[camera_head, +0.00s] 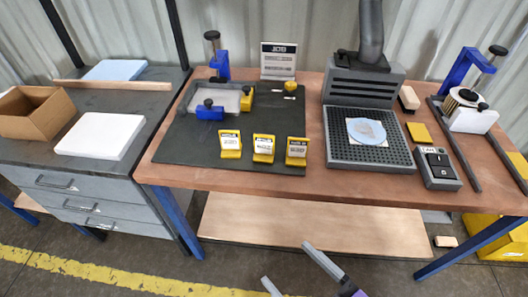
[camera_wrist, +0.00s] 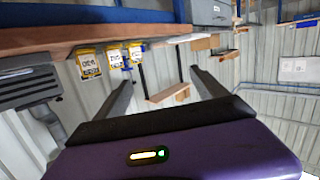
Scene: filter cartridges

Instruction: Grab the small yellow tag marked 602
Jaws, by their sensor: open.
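Three small yellow tags with white label faces stand in a row on the dark mat's front part: left tag (camera_head: 230,145), middle tag (camera_head: 263,148) and right tag (camera_head: 297,151). Their print is too small to read, so I cannot tell which is 602. The wrist view also shows three yellow tags, seen tilted: one (camera_wrist: 88,64), another (camera_wrist: 114,59) and a third (camera_wrist: 135,53). My gripper (camera_head: 286,263) is low in front of the workbench, apart from the tags. Its two fingers are spread and empty, also in the wrist view (camera_wrist: 160,78).
The dark mat (camera_head: 180,145) lies on the wooden bench (camera_head: 310,184). A blue clamp fixture (camera_head: 219,66) and a sign (camera_head: 278,60) stand behind the tags. A grey perforated tray (camera_head: 345,157) is to their right. A cardboard box (camera_head: 35,115) sits on the left cabinet.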

